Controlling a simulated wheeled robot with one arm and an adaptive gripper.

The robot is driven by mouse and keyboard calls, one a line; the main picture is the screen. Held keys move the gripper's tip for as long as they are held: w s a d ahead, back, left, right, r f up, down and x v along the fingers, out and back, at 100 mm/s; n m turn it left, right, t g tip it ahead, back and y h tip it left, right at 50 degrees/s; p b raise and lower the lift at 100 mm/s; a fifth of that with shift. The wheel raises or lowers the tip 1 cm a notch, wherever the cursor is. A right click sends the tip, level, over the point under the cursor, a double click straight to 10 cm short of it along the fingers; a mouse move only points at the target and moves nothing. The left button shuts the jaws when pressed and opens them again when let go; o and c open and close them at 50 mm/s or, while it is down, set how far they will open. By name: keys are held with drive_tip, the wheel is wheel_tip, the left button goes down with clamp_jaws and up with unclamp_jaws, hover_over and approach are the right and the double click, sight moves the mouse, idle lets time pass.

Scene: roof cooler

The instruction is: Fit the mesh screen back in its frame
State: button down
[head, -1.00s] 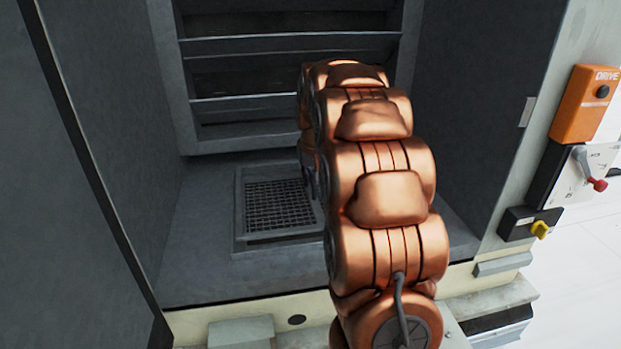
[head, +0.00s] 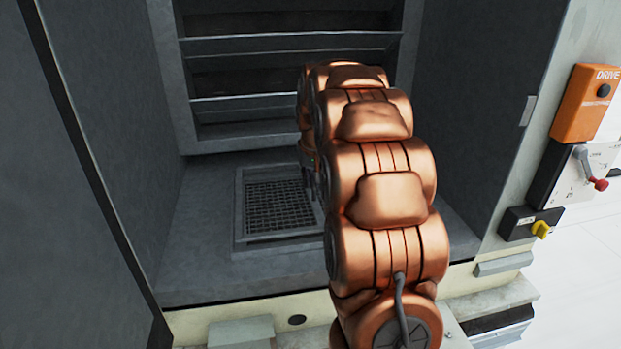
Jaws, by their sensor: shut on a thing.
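The mesh screen (head: 278,207), a grey grid with a plain rim, lies within the outline of its square frame (head: 240,243) on the floor of the dark cabinet. I cannot tell whether it sits fully down or level in the frame. My gripper (head: 311,183) shows only as a small dark part at the screen's right edge, left of my copper arm. It is shut on the mesh screen there. My arm hides the fingertips, the grip point and the right side of the screen and frame.
Louvre slats (head: 290,101) cross the cabinet's back, and dark walls (head: 490,110) stand on both sides. A cream sill (head: 245,306) runs along the front. An orange drive box (head: 586,105) and a yellow-knobbed switch (head: 540,229) are at the right. The cabinet floor left of the frame is clear.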

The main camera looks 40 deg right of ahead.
sight(310, 190)
drive_tip(key=shift+f, duration=0.25)
drive_tip(key=shift+f+b, duration=0.65)
drive_tip(key=shift+f, duration=0.35)
drive_tip(key=shift+f, duration=0.25)
idle(0.3)
drive_tip(key=c, duration=1.2)
unclamp_jaws()
drive_tip(key=shift+o, duration=0.6)
drive_tip(key=o, duration=0.4)
drive_tip(key=shift+c, duration=0.2)
drive_tip(key=shift+r, duration=0.15)
